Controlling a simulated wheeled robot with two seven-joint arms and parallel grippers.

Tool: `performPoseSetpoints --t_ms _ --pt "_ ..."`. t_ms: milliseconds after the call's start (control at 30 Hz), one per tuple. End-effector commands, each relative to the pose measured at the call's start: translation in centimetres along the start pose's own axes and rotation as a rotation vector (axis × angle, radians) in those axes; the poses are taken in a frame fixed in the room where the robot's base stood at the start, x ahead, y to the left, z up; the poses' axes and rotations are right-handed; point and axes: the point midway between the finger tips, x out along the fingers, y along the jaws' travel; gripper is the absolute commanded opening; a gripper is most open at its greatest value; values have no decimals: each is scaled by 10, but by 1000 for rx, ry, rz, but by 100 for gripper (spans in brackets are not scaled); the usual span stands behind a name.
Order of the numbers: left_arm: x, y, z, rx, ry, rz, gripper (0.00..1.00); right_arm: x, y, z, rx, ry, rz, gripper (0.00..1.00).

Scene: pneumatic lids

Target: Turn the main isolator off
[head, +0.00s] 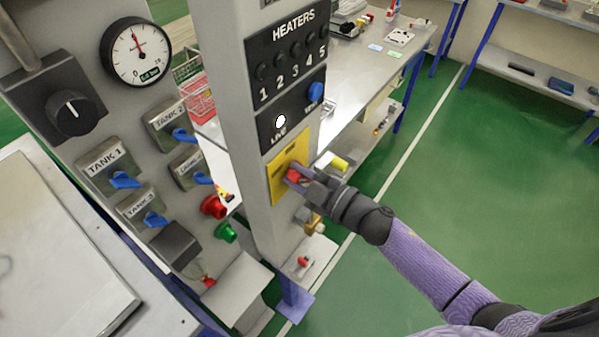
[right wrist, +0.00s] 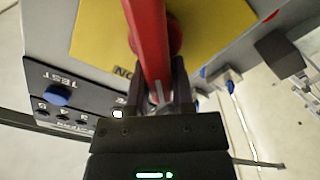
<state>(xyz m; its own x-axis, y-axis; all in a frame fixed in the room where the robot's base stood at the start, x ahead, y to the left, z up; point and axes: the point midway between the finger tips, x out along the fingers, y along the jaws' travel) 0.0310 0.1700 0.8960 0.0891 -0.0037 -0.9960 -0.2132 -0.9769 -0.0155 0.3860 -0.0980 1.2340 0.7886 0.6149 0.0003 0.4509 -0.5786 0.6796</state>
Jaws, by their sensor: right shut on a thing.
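The main isolator is a red handle (head: 293,176) on a yellow plate (head: 276,184), on the grey post below the heater panel. In the right wrist view the red handle (right wrist: 147,35) runs down between my fingers, over the yellow plate (right wrist: 95,40). Part of a label, "ON", shows on the plate beside the fingers. My right gripper (head: 303,180) is shut on the red handle; its fingers also show in the right wrist view (right wrist: 160,88). The gripper hides part of the handle in the head view. My left gripper is not in view.
Above the plate is the heater panel (head: 287,62) with numbered knobs and a blue TEST button (head: 315,92). To the left, another panel holds a gauge (head: 136,53), blue tank valves and red and green buttons. A workbench (head: 345,75) stands behind; green floor is clear at right.

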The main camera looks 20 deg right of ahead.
Motion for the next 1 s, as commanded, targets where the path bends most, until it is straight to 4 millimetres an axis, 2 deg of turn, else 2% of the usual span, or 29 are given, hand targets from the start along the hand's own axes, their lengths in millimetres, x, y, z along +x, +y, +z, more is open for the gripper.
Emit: performPoseSetpoints --t_ms 600,1000 --pt "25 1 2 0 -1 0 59 0 -16 6 -562 0 -2 0" --pt "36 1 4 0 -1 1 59 0 -20 9 -782 -1 -2 0"
